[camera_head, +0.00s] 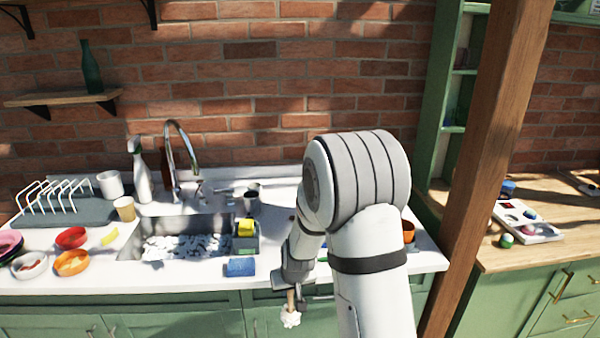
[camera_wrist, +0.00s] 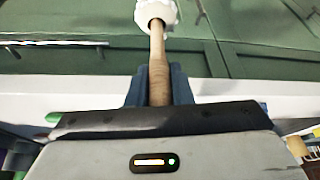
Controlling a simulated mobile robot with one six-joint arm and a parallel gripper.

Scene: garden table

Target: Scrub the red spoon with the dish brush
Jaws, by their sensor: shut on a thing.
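My gripper (camera_head: 296,286) is shut on the wooden handle of the dish brush (camera_head: 290,318). The brush has a white, bushy head and hangs head down in front of the green cabinet, just off the counter's front edge. In the wrist view the brush handle (camera_wrist: 158,62) runs up from between the fingers (camera_wrist: 158,88), and its white head shows at the top edge. I cannot make out a red spoon in either view; my arm hides part of the counter.
The white counter (camera_head: 190,282) has a sink (camera_head: 160,225) with foam in it. A blue sponge (camera_head: 241,267) lies by the front edge, near a caddy with a yellow sponge (camera_head: 245,227). Bowls (camera_head: 71,263), a dish rack (camera_head: 60,208) and a tall faucet (camera_head: 183,150) are to the left. A wooden post (camera_head: 490,150) stands right.

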